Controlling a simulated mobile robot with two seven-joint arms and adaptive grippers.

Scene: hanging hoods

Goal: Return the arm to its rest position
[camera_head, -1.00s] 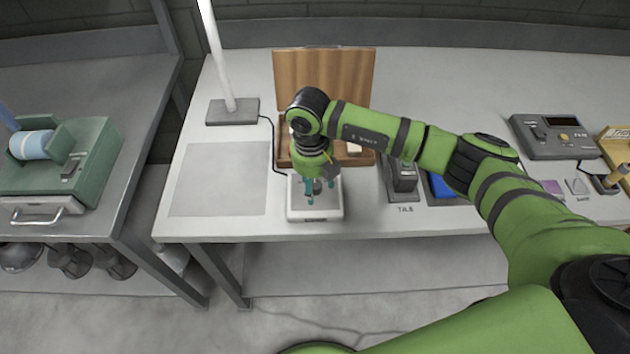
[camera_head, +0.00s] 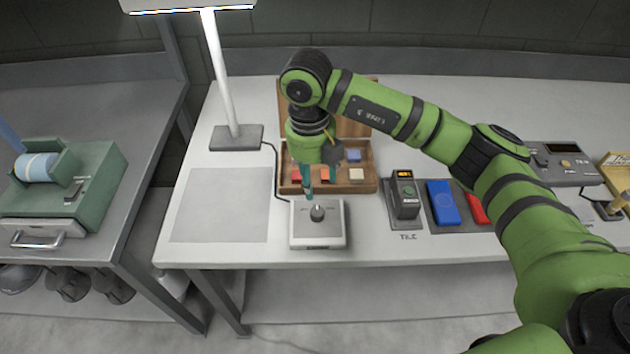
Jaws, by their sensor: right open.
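My right arm (camera_head: 440,130) is green with black joints and comes in from the right, bent over the bench. My right gripper (camera_head: 308,188) has teal fingers, points down and holds nothing that I can see. One finger is partly hidden behind the wrist. My left gripper is not in view.
A wooden case (camera_head: 357,178) with coloured blocks stands open behind the gripper. A lamp (camera_head: 235,137) rises at the left back. A dark device (camera_head: 404,196), a blue block (camera_head: 442,203) and a red block (camera_head: 478,208) sit to the right. A grey mat (camera_head: 220,205) is bare.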

